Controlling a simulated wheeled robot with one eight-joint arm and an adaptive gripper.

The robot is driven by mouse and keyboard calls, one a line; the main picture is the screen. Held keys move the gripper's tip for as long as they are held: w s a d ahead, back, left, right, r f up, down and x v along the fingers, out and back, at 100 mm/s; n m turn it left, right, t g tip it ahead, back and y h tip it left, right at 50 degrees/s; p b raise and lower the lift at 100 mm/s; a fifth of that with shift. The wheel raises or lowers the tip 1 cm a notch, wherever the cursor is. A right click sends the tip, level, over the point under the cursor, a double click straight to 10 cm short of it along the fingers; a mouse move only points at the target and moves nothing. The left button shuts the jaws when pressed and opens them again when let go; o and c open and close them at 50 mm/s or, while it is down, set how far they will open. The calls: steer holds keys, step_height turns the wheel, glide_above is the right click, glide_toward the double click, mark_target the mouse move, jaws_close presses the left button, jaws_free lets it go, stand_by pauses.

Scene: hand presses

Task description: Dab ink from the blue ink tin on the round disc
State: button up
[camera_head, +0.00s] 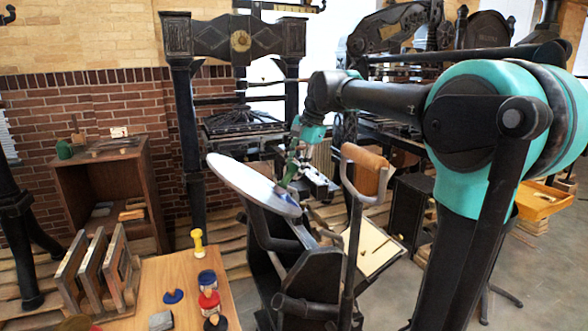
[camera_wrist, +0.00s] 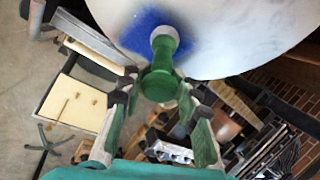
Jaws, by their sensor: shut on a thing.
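The round disc (camera_head: 238,178) is pale and tilted on a black press; it fills the upper part of the wrist view (camera_wrist: 260,40). A blue ink patch (camera_wrist: 140,35) lies on the disc near its edge. My gripper (camera_wrist: 158,88) is shut on a green dabber (camera_wrist: 160,84), whose far end is over the blue patch; I cannot tell whether it touches. In the head view my gripper (camera_head: 288,178) is at the disc's right edge. The blue ink tin (camera_head: 207,279) stands open on the wooden table at lower left, away from my gripper.
A red tin (camera_head: 209,301), a black tin (camera_head: 215,322) and a yellow dabber (camera_head: 198,243) stand near the blue tin on the wooden table (camera_head: 160,265). The press's roller (camera_head: 366,171) is just right of my gripper. Framed plates (camera_head: 98,270) stand at left.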

steer(key=shift+w+d+r, duration=0.25)
steer(key=shift+d+r, duration=0.3)
steer(key=shift+r, duration=0.25)
steer(key=shift+w+d+r, duration=0.2)
steer(key=shift+d+r, duration=0.3)
steer(key=shift+r, duration=0.3)
steer(key=shift+w+d+r, duration=0.25)
steer(key=shift+d+r, duration=0.3)
steer(key=shift+r, duration=0.25)
